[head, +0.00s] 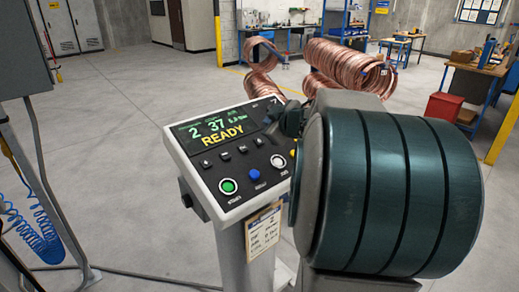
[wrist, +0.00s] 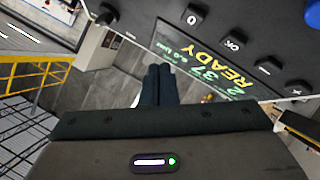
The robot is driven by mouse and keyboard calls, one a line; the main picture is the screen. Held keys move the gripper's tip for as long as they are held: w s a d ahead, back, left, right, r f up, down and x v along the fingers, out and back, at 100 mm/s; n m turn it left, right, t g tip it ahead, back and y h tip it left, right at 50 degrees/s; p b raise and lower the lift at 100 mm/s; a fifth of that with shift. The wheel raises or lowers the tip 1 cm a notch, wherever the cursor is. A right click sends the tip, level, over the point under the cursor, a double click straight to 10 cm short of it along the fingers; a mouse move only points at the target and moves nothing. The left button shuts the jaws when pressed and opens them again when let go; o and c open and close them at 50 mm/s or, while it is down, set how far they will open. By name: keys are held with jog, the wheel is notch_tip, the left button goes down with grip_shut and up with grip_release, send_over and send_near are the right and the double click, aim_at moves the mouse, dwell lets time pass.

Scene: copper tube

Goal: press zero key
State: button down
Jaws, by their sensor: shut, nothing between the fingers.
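The control panel (head: 190,140) is a light-framed, sloping console with a black face. Its screen (head: 222,135) reads READY in yellow, with green figures above. A row of small black keys runs below the screen. The zero key (wrist: 193,15) is at the top of the wrist view, marked 0, at the end of the row beside the OK key (wrist: 232,40). In the head view it appears to be the rightmost key (head: 258,142). My gripper (wrist: 160,70) is shut and empty. Its fingertips appear near the screen's end, apart from the zero key in the picture; their height is unclear.
A green button (head: 229,186), a blue button (head: 254,174) and a white button (head: 278,161) sit below the keys. My arm hides the panel's right side in the head view. Copper coils (head: 345,65) stand behind. The floor to the left is mostly clear.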

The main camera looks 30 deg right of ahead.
aim_at(258, 138)
jog(key=f+b, duration=0.1)
jog(key=w+f+b, duration=0.1)
jog(key=f+b, duration=0.1)
jog(key=f, duration=0.1)
jog(key=shift+w+a, duration=0.1)
jog(key=shift+w, duration=0.2)
jog(key=shift+w+f+b, duration=0.25)
jog(key=shift+f+b, duration=0.1)
jog(key=shift+f, duration=0.15)
dwell(1.4)
jog(key=shift+w+f, duration=0.15)
jog(key=shift+f, duration=0.1)
jog(key=shift+w+a+f+b, duration=0.1)
jog(key=shift+w+f+b, duration=0.15)
jog(key=shift+f, duration=0.2)
dwell(0.8)
jog(key=shift+s+r, duration=0.1)
jog(key=shift+r, duration=0.05)
jog(key=shift+s+r+p, duration=0.3)
jog(key=shift+r+p, duration=0.4)
jog(key=shift+p, duration=0.3)
